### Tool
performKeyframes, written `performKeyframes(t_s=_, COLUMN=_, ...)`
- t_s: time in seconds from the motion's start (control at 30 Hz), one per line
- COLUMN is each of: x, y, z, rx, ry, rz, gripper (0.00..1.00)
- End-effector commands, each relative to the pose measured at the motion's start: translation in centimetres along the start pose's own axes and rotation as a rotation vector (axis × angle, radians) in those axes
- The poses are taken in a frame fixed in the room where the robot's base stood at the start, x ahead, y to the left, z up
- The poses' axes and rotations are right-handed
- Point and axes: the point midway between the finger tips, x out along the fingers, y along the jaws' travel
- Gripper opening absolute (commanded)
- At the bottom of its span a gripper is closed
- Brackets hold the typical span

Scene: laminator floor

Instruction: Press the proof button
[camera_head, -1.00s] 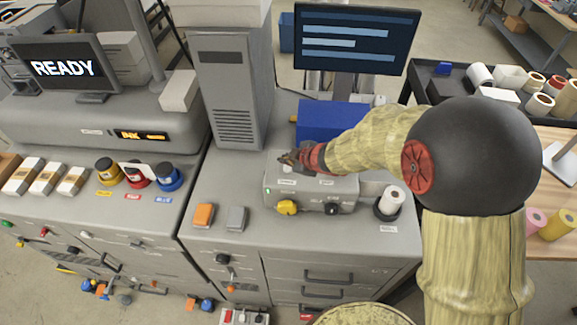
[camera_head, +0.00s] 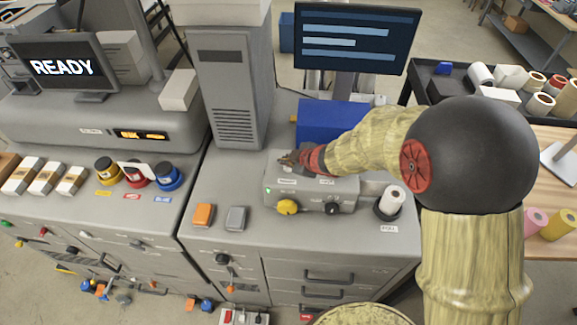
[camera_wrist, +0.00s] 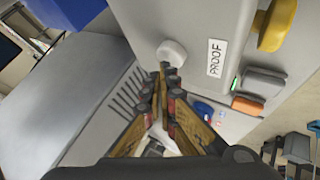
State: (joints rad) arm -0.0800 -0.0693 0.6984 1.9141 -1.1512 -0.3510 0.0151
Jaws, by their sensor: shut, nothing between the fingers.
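The proof button is a white round cap (camera_wrist: 172,53) on a grey control box (camera_head: 335,190). In the wrist view it stands beside a white label reading PROOF (camera_wrist: 216,58). My gripper (camera_wrist: 166,76) is shut and empty, with its fingertips right at the near edge of the button; I cannot tell whether they touch it. In the head view my gripper (camera_head: 288,159) is over the left rear of the box and mostly hides the button. A small green light (camera_head: 268,190) is lit at the box's left front; it also shows in the wrist view (camera_wrist: 235,84).
A yellow knob (camera_head: 287,207) and a black knob (camera_head: 332,208) are on the box's front. Orange (camera_head: 203,214) and grey (camera_head: 237,218) blocks lie left of it. A white roll (camera_head: 391,199) stands at right. A blue box (camera_head: 318,119) is behind; a grey tower (camera_head: 233,90) rises at left.

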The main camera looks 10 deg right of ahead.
Motion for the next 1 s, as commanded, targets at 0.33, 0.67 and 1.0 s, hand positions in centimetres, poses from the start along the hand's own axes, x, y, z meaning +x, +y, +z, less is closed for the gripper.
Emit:
performKeyframes(t_s=0.33, x=0.02, y=-0.01, z=0.01, rx=0.000, ry=0.000, rz=0.000, gripper=0.00)
performKeyframes(t_s=0.67, x=0.29, y=-0.20, z=0.20, rx=0.000, ry=0.000, rz=0.000, gripper=0.00)
performKeyframes(t_s=1.0, x=0.55, y=-0.41, z=0.41, rx=0.000, ry=0.000, rz=0.000, gripper=0.00)
